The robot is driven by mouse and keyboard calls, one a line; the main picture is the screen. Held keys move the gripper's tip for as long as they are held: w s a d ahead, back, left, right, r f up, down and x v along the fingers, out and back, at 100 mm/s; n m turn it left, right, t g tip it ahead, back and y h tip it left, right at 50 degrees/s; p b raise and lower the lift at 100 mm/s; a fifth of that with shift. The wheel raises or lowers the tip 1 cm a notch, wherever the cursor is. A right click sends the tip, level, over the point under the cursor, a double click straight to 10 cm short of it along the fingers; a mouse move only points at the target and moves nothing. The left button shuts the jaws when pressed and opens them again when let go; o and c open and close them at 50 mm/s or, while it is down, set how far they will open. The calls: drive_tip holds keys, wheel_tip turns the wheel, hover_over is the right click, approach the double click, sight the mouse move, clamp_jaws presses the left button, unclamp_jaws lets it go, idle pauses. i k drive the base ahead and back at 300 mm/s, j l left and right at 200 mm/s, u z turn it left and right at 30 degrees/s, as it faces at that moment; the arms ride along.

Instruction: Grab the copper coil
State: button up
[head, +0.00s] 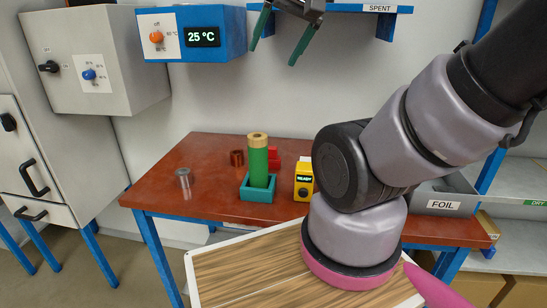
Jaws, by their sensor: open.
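The copper coil (237,158) is a small, dark copper-coloured ring or short cylinder. It stands toward the back of the red-brown table (165,190), left of a green post (258,165). My gripper (273,57) is at the top of the head view, with its two green fingers spread apart and nothing between them. It is in front of the blue shelf and appears above the table, well apart from the coil. The upper part of my gripper is cut off by the picture's top edge.
The green post stands in a teal base (258,194), close to the coil's right. A silver cylinder (184,177) stands at left. A red block (274,158) and a yellow READY box (304,181) are right. A blue SPENT shelf (345,8) and 25 °C box (190,30) hang above.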

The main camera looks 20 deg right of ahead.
sight(237, 156)
drive_tip(key=i+j+z, duration=0.15)
drive_tip(key=j+z, duration=0.15)
drive_tip(key=j, duration=0.55)
drive_tip(key=j+z, duration=0.25)
drive_tip(key=j, duration=0.55)
drive_tip(key=j+z, duration=0.3)
drive_tip(key=j, duration=0.55)
drive_tip(key=k+j+z, duration=0.15)
drive_tip(key=j+z, duration=0.15)
drive_tip(key=j, duration=0.55)
